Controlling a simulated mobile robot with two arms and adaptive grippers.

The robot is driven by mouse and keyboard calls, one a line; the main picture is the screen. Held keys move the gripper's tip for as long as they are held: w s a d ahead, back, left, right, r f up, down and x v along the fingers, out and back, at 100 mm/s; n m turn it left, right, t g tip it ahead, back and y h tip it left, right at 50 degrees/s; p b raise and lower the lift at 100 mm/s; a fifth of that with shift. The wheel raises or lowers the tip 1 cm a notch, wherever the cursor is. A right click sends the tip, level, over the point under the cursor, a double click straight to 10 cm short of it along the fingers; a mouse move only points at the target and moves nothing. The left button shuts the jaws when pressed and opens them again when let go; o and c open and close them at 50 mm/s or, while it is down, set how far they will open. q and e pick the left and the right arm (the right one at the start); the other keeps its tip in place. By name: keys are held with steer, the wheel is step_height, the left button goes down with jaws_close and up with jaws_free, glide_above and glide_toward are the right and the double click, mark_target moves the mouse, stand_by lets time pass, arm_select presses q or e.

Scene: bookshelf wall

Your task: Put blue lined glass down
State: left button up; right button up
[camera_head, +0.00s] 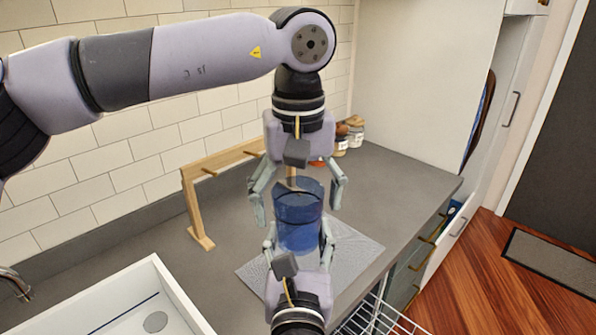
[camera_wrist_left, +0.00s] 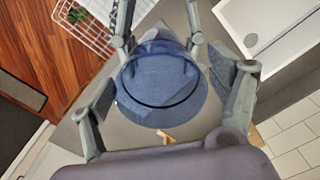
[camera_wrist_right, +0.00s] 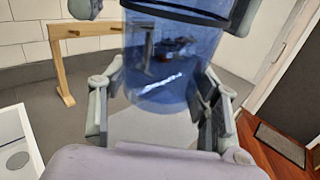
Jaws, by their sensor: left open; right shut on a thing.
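The blue lined glass (camera_head: 298,222) is see-through blue with a dark ring and looks upright in the head view. My right gripper (camera_head: 297,246) comes from below and is shut on its lower part; the glass also fills the top of the right wrist view (camera_wrist_right: 165,65). My left gripper (camera_head: 297,212) points down from above, open, with its fingers spread on both sides of the glass's upper part. The left wrist view looks down on the glass (camera_wrist_left: 160,85) between the open fingers, with gaps at the sides.
A grey textured mat (camera_head: 357,258) lies on the dark counter (camera_head: 400,185) beneath. A wooden rack (camera_head: 190,205) stands against the tiled wall. A white sink (camera_head: 110,305) is at lower left, a wire basket (camera_head: 378,318) at lower right. Jars (camera_head: 350,133) stand at the back.

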arm_select(q)
steer(key=shift+f, duration=1.15)
steer(key=shift+c, duration=0.3)
steer(key=c, duration=1.2)
steer(key=shift+c, duration=1)
arm_select(e)
steer(key=o, duration=1.2)
